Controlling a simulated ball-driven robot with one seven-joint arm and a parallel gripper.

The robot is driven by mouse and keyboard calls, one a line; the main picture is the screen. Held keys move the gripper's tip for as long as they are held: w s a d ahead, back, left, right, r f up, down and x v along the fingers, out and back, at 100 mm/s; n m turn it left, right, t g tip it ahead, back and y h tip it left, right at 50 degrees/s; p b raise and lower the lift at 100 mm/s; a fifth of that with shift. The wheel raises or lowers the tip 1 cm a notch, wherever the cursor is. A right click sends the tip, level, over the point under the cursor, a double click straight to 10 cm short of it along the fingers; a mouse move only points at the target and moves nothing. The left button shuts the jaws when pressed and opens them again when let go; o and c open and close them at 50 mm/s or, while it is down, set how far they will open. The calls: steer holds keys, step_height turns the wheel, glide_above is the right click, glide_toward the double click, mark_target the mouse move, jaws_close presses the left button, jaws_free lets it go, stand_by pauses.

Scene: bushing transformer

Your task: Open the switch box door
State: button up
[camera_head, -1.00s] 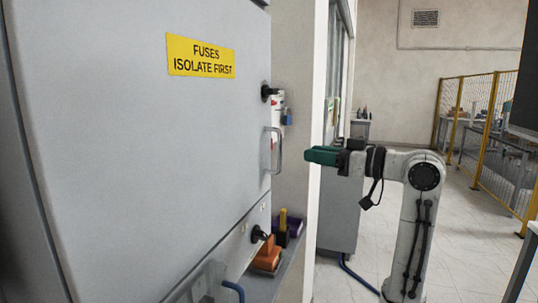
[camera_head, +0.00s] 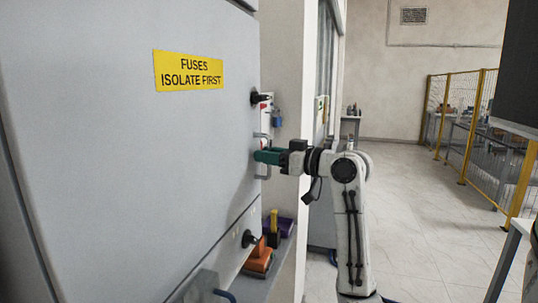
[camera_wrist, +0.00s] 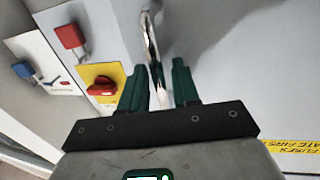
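The switch box door (camera_head: 130,150) is a large grey panel on the left of the head view, with a yellow "FUSES ISOLATE FIRST" label (camera_head: 188,70). It looks shut. Its metal bar handle (camera_head: 263,174) is near the right edge. My gripper (camera_head: 260,156) has its green fingers at the handle. In the wrist view the shiny handle (camera_wrist: 152,48) runs between the two fingers of my gripper (camera_wrist: 158,85), with gaps beside it. The fingers are open around the bar. The handle's lower end is hidden between the fingers.
A black knob (camera_head: 260,98) is above the handle and another (camera_head: 249,238) below. A red rotary switch (camera_wrist: 100,86) on a yellow plate and red and blue padlocks (camera_wrist: 70,36) are beside the door. An orange object (camera_head: 259,262) sits on the ledge.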

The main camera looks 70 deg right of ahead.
steer(key=shift+c, duration=0.3)
jaws_close()
steer(key=shift+s, duration=0.1)
